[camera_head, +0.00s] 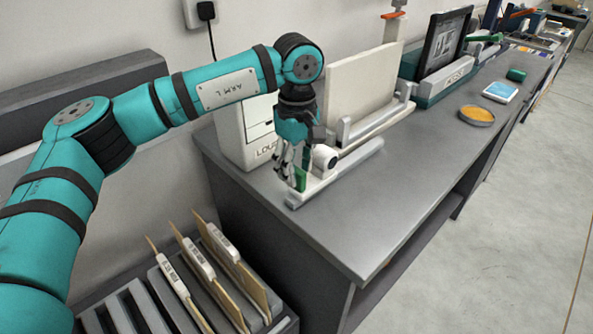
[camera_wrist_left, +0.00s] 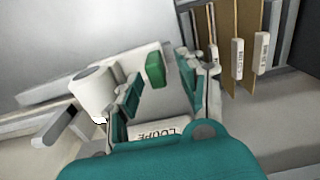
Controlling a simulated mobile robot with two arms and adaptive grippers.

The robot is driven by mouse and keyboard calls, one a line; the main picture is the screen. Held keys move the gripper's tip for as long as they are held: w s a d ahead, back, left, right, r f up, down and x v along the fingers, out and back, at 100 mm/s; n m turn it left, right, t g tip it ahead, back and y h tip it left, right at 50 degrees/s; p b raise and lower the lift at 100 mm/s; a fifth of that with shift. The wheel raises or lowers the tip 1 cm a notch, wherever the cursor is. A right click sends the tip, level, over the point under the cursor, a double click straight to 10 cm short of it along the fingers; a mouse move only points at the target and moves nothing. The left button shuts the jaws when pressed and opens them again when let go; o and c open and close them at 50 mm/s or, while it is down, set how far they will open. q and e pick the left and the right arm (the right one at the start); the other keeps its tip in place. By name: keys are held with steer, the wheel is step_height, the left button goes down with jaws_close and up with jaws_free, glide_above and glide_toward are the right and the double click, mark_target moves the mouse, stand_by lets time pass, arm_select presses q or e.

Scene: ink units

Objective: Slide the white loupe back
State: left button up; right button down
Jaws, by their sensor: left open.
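The white loupe (camera_head: 325,158) is a short white cylinder with a dark lens, mounted low on a pale rail (camera_head: 345,172) on the grey bench. A green tab (camera_head: 300,179) stands at the near end of the rail. My left gripper (camera_head: 289,168) points down at the tab and partly covers it. In the left wrist view, the green tab (camera_wrist_left: 155,70) shows between the two open fingers, with gaps on both sides. The white loupe cylinder (camera_wrist_left: 92,90) is left of the fingers there. A white housing labelled LOUPE (camera_head: 246,138) stands behind. My right gripper is not in view.
A pale upright panel (camera_head: 362,88) and a framed dark screen (camera_head: 444,42) stand farther along the bench (camera_head: 415,150). A dish of orange material (camera_head: 477,114) sits near the right edge. A rack with labelled boards (camera_head: 227,260) is below left. The bench front is clear.

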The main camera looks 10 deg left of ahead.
arm_select(q)
step_height(320, 180, up, 10)
steer(key=shift+r, duration=0.25)
stand_by(0.3)
